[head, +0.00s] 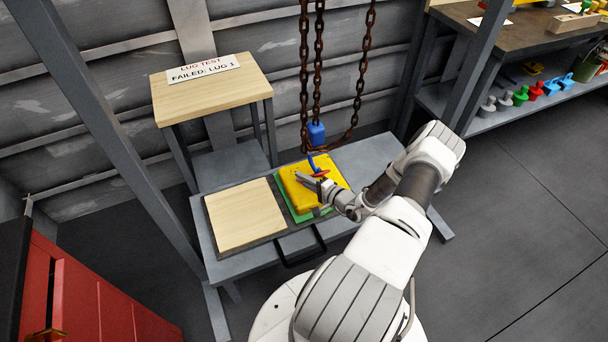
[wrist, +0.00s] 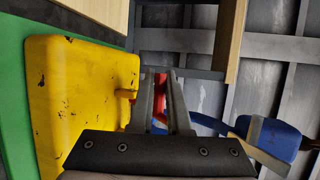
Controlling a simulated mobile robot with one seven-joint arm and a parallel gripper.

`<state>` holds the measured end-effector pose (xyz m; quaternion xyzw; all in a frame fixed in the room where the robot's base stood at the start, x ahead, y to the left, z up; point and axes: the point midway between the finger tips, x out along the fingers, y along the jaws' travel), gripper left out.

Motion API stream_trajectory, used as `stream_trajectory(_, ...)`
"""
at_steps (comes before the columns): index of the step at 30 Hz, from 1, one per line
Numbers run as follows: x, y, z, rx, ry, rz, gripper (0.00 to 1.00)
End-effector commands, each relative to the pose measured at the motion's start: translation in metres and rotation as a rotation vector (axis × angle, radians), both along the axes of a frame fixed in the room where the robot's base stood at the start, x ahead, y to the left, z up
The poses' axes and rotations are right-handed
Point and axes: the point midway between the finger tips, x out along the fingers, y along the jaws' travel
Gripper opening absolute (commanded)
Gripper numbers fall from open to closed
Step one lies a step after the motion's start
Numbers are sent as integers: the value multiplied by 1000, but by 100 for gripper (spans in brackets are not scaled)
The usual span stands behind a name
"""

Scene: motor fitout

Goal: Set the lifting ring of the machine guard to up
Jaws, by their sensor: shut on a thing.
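The machine guard (head: 302,197) is a worn yellow block lying on a green plate (head: 328,210) on the low bench. It fills the left of the wrist view (wrist: 82,95). A red part, seemingly its lifting ring (head: 321,173), shows at its back edge. My gripper (head: 304,179) reaches over the guard from the right. In the wrist view its two fingers (wrist: 160,78) are close together, with the red part (wrist: 160,97) between them. They are shut on it; the fingers hide most of it, so its tilt is unclear.
A blue hook block (head: 317,133) hangs on rusty chains (head: 318,60) just behind the guard, close to my gripper. A pale wooden board (head: 243,216) lies left of the guard. A small table (head: 210,92) bears a sign reading "LUG TEST FAILED: LUG 1". Shelves stand at right.

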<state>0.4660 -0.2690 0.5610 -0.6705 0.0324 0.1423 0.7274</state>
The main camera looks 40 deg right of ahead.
Motion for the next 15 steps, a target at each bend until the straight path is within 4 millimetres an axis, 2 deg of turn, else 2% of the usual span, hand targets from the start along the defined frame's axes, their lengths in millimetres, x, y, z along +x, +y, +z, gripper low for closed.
stream_trajectory(1,4,-1,12,5,37,3,0)
stream_trajectory(15,24,-6,15,80,350,2,0)
